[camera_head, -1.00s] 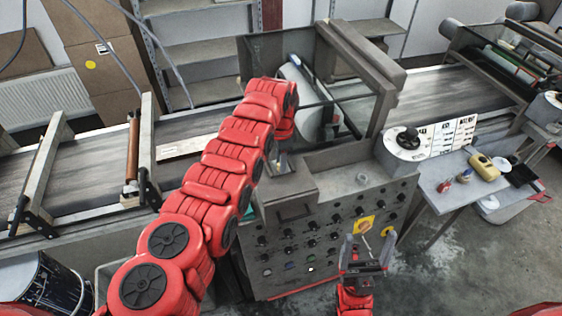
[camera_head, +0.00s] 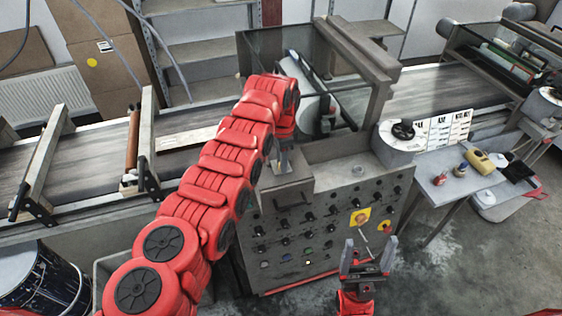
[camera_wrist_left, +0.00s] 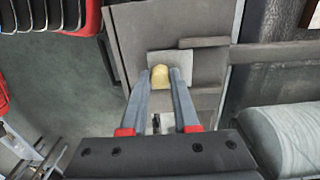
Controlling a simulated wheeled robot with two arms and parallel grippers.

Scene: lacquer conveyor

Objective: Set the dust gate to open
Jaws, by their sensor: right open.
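My left gripper (camera_head: 284,164) is low over the flat top at the left end of the control cabinet (camera_head: 345,165). In the left wrist view its two fingers (camera_wrist_left: 161,76) stand on either side of a rounded yellow knob (camera_wrist_left: 163,77), which fills the space between the tips. A pale plate (camera_wrist_left: 184,60) lies around the knob. In the head view my own arm and gripper hide the knob. I cannot tell from any label which part is the dust gate. My right gripper (camera_head: 365,256) is open and empty in front of the cabinet's sloping panel.
The panel carries rows of black knobs and a yellow switch plate (camera_head: 360,218). A conveyor (camera_head: 95,155) runs behind. A glass guard (camera_head: 300,65) stands behind my left gripper. A side table (camera_head: 440,185) is at right, a drum (camera_head: 45,285) at lower left.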

